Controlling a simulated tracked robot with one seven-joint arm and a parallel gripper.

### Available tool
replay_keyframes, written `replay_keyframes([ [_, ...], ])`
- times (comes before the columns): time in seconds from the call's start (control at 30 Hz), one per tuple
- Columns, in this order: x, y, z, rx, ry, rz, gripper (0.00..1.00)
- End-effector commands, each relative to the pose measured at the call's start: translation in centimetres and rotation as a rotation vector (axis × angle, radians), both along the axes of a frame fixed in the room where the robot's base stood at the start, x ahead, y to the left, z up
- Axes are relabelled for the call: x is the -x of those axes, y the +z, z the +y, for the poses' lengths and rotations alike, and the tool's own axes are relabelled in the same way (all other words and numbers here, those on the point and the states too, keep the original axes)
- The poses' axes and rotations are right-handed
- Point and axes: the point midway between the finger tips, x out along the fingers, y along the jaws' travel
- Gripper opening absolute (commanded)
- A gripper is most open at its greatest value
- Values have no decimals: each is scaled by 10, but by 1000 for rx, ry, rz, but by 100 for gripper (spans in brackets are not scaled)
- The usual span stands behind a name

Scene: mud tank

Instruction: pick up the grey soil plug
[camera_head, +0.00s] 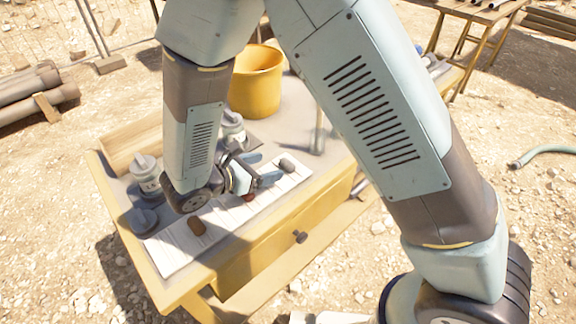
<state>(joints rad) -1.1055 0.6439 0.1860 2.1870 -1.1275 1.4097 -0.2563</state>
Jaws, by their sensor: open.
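The grey soil plug (287,165) is a small dark grey lump on the right end of a white lined sheet (172,252) on the table. My gripper (270,168) is low over the sheet, just left of the grey plug, with its fingers apart and pointing towards it. The plug appears at or just beyond the fingertips; I cannot tell whether they touch it. A brown plug (197,226) lies on the left part of the sheet. A reddish plug (248,198) shows partly below my gripper.
A yellow bucket (257,82) stands at the back of the table. Grey-lidded jars (146,172) and a wooden box (130,143) are at the left. My arm hides the middle of the table.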

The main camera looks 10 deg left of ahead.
Motion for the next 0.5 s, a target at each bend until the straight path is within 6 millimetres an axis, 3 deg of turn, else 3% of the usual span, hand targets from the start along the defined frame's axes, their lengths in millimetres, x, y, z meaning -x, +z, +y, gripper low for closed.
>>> replay_keyframes([
  [0.5,-24,-16,-28,3,-2,1,77],
])
